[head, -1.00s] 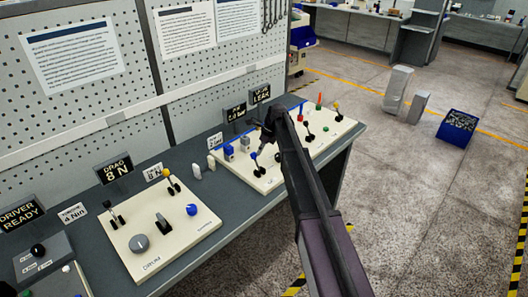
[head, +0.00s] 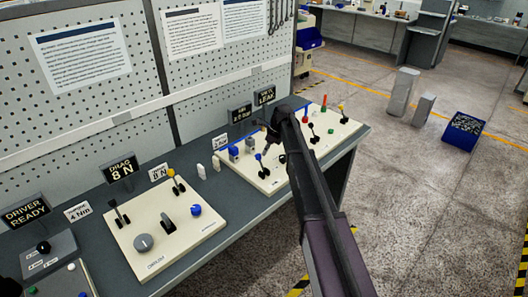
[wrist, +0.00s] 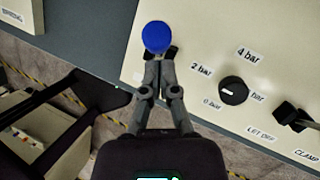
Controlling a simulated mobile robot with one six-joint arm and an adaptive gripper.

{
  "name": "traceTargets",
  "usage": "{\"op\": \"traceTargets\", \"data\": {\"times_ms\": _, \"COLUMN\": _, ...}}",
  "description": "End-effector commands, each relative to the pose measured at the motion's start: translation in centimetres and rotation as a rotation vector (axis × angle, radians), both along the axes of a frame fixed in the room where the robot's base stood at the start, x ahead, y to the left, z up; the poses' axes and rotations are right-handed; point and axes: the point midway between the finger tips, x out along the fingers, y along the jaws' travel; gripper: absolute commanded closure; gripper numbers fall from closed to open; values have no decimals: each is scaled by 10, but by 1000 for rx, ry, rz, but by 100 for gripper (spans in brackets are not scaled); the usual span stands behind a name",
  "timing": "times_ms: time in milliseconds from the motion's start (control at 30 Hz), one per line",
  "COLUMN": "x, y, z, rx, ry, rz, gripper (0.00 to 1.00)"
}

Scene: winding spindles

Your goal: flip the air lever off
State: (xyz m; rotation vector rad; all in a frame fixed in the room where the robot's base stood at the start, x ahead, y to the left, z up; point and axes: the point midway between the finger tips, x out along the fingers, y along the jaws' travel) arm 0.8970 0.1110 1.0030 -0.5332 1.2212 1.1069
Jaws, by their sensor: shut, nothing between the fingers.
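A lever with a blue ball knob (wrist: 157,37) stands on the cream panel (wrist: 207,98) beside a black pressure dial (wrist: 233,91) in the wrist view. No label naming the lever as air is readable. My gripper (wrist: 154,66) is shut and empty, its fingertips just below the blue knob in the picture; whether they touch the lever is unclear. In the head view the blue knob (head: 258,157) shows at the front left of the far panel, with my gripper (head: 267,149) just beside it. My arm hides part of this panel.
A black clamp lever (wrist: 292,114) is right of the dial. Red, green and yellow-tipped parts (head: 323,102) stand farther along the panel. A nearer drum panel (head: 148,262) carries more levers and a dial. Small displays (head: 240,113) stand behind. Open floor lies right of the bench.

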Motion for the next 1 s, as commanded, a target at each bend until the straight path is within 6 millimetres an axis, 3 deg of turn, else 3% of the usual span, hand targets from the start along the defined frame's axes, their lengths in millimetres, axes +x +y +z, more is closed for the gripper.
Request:
{"op": "traceTargets", "data": {"times_ms": 233, "x": -7, "y": -27, "z": 20, "rx": -2, "ry": 1, "rz": -3, "gripper": 100}}
{"op": "traceTargets", "data": {"times_ms": 1000, "x": 3, "y": -48, "z": 85, "rx": -1, "ry": 0, "rz": -2, "gripper": 100}}
